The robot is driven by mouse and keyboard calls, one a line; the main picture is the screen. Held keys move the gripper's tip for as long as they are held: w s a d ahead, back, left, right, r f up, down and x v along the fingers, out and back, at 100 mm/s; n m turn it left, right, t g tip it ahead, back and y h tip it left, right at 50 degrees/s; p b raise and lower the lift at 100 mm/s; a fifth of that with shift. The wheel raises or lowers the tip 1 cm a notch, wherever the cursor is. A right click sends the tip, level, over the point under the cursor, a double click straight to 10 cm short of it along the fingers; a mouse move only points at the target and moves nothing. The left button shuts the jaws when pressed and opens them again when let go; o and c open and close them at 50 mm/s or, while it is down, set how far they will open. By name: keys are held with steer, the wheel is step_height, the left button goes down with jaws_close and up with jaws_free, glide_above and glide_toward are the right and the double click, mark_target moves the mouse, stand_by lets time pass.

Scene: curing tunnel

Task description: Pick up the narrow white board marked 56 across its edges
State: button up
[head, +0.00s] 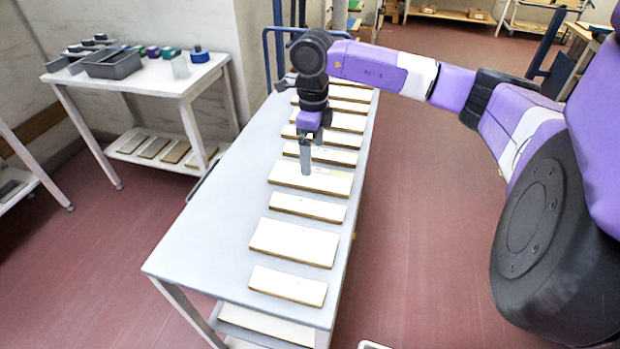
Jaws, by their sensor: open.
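Several white boards with brown edges lie flat in a row on a long pale table (195,250). Narrow ones include the nearest board (288,286), another farther back (308,208), and one just behind my gripper (335,157). Wider boards (294,243) lie between them. No number is readable on any board, so I cannot tell which is marked 56. My gripper (306,170) points down, open and empty, over a wide board (328,181). I cannot tell its exact height above that board. My arm hides parts of the far boards.
The boards lie close together with narrow gaps. The table's left strip is bare. A blue frame (267,50) stands at the far end. A side table (160,82) at left holds a grey bin (112,65) and small items, with boards on its lower shelf. Red floor is open at right.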

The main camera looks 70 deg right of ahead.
mark_target(311, 179)
steer(key=f, duration=0.2)
steer(key=f+p, duration=0.1)
steer(key=f, duration=0.4)
steer(key=shift+a+f, duration=0.1)
steer(key=shift+a, duration=0.15)
steer(key=shift+w, duration=0.1)
steer(key=c, duration=1.6)
steer(key=shift+o, duration=0.2)
